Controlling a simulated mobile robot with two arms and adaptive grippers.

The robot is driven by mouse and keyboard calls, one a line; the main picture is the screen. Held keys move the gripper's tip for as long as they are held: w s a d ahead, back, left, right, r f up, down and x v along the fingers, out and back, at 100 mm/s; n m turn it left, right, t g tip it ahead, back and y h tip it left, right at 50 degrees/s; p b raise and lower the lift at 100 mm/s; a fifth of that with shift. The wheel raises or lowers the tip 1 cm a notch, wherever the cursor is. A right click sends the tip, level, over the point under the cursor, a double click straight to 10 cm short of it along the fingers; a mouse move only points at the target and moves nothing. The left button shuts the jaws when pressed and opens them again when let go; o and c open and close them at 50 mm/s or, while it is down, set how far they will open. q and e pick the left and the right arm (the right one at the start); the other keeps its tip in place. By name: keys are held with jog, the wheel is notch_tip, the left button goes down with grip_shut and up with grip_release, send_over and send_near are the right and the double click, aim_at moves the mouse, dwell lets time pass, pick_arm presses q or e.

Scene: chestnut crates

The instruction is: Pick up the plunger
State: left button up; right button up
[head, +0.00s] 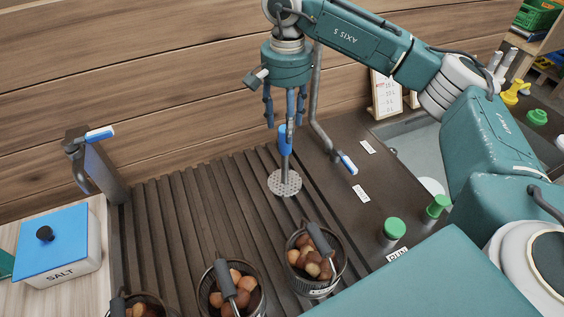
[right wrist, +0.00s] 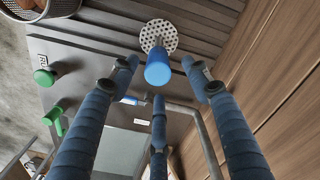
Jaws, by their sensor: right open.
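The plunger has a blue handle (head: 285,140), a grey shaft and a round perforated disc (head: 285,183). It stands upright, disc down, on the dark slatted counter. My right gripper (head: 283,118) points down right above the handle, with its fingers spread open and empty. In the right wrist view the handle's blue end (right wrist: 158,73) faces the camera between the fingertips (right wrist: 160,88), with the disc (right wrist: 159,36) behind it. The fingers look apart from the handle; exact clearance is hard to tell. My left gripper is not in view.
Metal baskets of chestnuts (head: 203,290) stand at the front of the slatted area. A grey pipe with a blue-tipped lever (head: 348,163) is right of the plunger. A blue-lidded salt box (head: 55,245) is at left. A wooden wall rises behind.

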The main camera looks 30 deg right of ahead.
aim_at(285, 148)
notch_tip(285, 148, down, 3)
jog(key=shift+s+f, duration=0.1)
jog(key=f+p, duration=0.1)
jog(key=f, duration=0.1)
jog(key=f+p, duration=0.1)
jog(key=f, duration=0.1)
jog(key=shift+s+a, duration=0.2)
jog(key=shift+w+f, duration=0.1)
jog(key=shift+f, duration=0.55)
grip_shut()
jog(key=shift+r, duration=0.1)
